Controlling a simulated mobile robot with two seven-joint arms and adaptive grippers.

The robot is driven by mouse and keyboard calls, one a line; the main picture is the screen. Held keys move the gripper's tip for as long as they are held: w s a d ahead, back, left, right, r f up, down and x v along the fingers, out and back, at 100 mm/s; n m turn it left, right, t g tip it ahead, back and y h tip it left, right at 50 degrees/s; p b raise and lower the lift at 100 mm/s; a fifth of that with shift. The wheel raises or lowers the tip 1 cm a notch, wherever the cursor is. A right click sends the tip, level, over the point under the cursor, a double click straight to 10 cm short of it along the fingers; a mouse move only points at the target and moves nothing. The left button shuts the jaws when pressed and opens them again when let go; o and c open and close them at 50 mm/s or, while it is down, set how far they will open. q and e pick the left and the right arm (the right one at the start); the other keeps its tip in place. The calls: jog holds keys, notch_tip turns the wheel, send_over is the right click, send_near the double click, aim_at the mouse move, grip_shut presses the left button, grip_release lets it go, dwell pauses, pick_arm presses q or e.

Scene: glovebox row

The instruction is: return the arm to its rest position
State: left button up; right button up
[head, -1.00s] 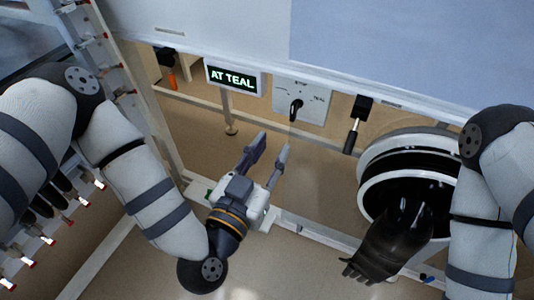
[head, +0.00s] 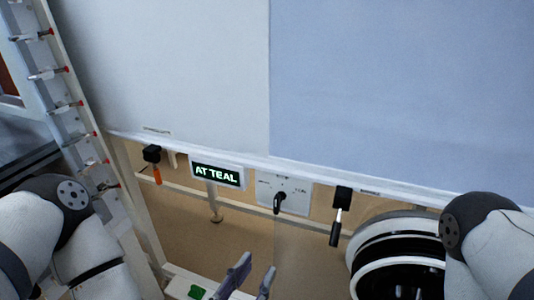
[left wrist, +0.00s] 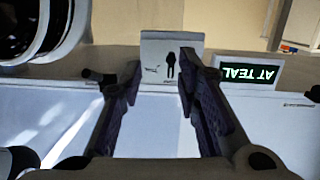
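My left gripper (head: 259,262) is at the bottom of the head view, below the switch panel (head: 300,199) in the picture. Its two fingers are apart with nothing between them. The left wrist view shows the same open fingers (left wrist: 160,60), with the panel (left wrist: 153,48) and its dark knob (left wrist: 170,66) seen beyond the gap. Most of my left forearm and wrist is out of the head view. My right arm (head: 490,245) comes in at the right edge of the head view; its gripper is out of frame.
A display (head: 217,175) reads "AT TEAL". A black-handled tool (head: 337,222) and an orange-handled one (head: 156,172) hang along the rail. A round port (head: 362,280) is beside my right arm. A rack (head: 70,108) with red-tipped clips stands at left.

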pick_arm(q)
jog(key=s+a+f+g+y, duration=0.1)
jog(key=s+a+f+g, duration=0.1)
jog(key=s+f+g, duration=0.3)
jog(key=s+a+f+g+p, duration=0.1)
jog(key=s+a+f+g, duration=0.1)
jog(key=s+f, duration=0.35)
jog(key=s+a+f+g+y, duration=0.1)
jog(key=s+a+f+g, duration=0.25)
jog(key=s+f, duration=0.2)
jog(key=s+a+n+g+y, duration=0.2)
jog(key=s+a, duration=0.3)
jog(key=s, duration=0.3)
jog(key=s+a+n+g+y, duration=0.2)
jog(key=s+a+g, duration=0.3)
jog(key=s+a, duration=0.1)
jog(key=shift+s+n, duration=0.3)
jog(key=shift+s, duration=0.55)
pick_arm(e)
jog(key=shift+w+r+t, duration=0.4)
jog(key=shift+w+r, duration=0.6)
